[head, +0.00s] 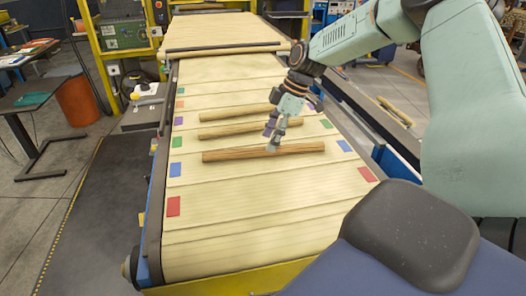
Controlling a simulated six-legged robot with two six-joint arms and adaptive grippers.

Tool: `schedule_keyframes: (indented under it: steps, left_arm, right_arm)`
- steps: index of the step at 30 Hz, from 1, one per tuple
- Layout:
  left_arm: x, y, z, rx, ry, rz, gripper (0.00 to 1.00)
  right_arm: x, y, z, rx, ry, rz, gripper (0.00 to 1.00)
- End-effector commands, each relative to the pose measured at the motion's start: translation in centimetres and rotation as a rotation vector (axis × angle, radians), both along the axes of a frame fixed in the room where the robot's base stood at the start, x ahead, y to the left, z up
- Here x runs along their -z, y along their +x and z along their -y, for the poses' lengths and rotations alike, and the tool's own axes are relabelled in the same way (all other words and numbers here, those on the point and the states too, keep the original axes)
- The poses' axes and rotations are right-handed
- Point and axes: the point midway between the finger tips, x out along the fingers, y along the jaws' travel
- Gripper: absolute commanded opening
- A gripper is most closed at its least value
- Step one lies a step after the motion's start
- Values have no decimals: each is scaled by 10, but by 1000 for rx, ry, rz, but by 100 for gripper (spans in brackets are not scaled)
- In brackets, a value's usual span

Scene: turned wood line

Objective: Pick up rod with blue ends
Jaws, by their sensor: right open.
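Three wooden rods lie across the pale slatted belt (255,205). The nearest rod (230,156) lies roughly in line with a blue patch (175,169) at the left belt edge and another blue patch (344,146) at the right. I cannot make out blue on the rod's own ends. The middle rod (225,131) and the far rod (230,115) lie behind it. My right gripper (274,143) is open, pointing down at the nearest rod, just right of its middle. It hides parts of the rods; I cannot tell if it touches. My left gripper is not in view.
Red, green and purple patches also line the belt edges. More rods (395,112) lie on the rail at the right. A yellow frame (232,279) crosses the belt's near end. An orange bin (77,101) and a dark table stand at left. The near belt is clear.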

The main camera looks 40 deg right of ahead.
Motion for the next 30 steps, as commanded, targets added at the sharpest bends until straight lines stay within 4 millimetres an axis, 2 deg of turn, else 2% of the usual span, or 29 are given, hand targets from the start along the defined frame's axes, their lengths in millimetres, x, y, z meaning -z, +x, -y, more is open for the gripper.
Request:
schedule_keyframes:
  steps: [6,16,30]
  left_arm:
    - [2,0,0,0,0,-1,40]
    - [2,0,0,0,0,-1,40]
    - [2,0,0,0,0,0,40]
  right_arm:
    - [28,7,-10,-1,-1,-3,55]
    - [34,12,-11,0,-1,0,55]
    - [34,12,-10,0,-1,-1,16]
